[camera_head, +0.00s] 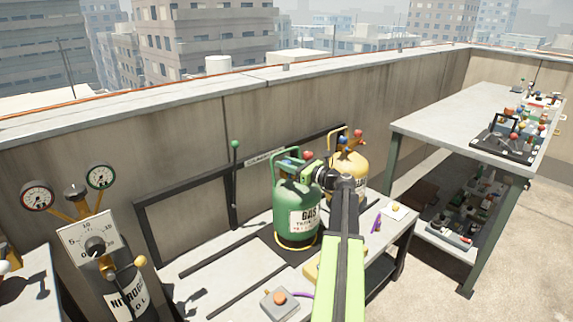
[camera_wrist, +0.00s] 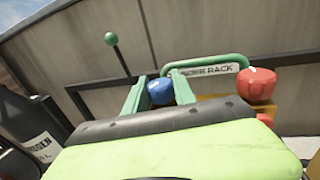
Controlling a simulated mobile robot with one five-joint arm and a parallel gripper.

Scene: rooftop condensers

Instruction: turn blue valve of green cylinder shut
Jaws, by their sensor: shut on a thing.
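How far the blue valve is turned cannot be told.
A yellow cylinder (camera_head: 350,165) stands close behind, right of the green one. A rack rail with a green-knobbed lever (camera_head: 235,145) is at the wall. A nitrogen unit with gauges (camera_head: 100,177) is left. A tall table (camera_head: 450,108) with cluttered trays is right.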

